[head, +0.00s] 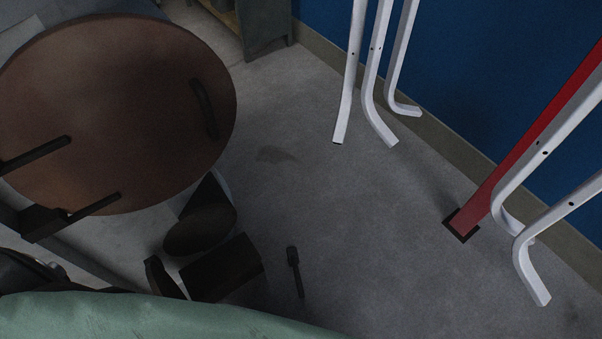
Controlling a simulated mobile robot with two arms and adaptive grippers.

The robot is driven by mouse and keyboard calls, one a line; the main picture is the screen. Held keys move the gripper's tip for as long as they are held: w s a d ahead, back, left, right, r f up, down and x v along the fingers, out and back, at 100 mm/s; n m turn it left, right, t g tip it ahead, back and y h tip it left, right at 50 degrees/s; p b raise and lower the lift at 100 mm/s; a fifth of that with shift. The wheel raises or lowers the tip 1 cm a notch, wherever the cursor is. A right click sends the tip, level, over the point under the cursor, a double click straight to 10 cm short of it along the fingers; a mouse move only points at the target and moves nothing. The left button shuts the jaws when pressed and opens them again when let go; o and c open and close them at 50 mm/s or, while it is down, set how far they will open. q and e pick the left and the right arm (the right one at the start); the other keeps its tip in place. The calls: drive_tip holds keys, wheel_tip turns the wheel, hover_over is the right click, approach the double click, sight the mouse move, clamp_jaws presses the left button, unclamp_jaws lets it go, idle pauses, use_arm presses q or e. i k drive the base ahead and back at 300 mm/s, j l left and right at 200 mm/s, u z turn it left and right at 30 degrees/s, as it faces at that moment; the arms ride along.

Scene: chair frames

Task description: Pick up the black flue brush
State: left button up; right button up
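A dark, slightly curved, elongated object (205,108) lies near the right edge of the round brown tabletop (130,60); it looks like the black flue brush, but its detail is lost in shadow. My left gripper (94,168) comes in from the left over the tabletop. Its two dark fingers are spread apart with nothing between them. They are to the lower left of the dark object, apart from it. Dark shapes below the table may belong to my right arm, but I cannot make out its fingertips clearly.
White bent-tube chair frames (376,90) stand along the blue wall, with more at the right (530,265). A red post (490,195) has a dark foot. The middle floor is mostly clear.

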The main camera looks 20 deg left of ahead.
sight(292, 257)
drive_tip(key=k+j+u, duration=0.1)
drive_tip(key=k+j, duration=0.15)
drive_tip(key=k, duration=0.15)
drive_tip(key=k+j+u, duration=0.1)
drive_tip(key=k+j, duration=0.15)
drive_tip(key=k, duration=0.2)
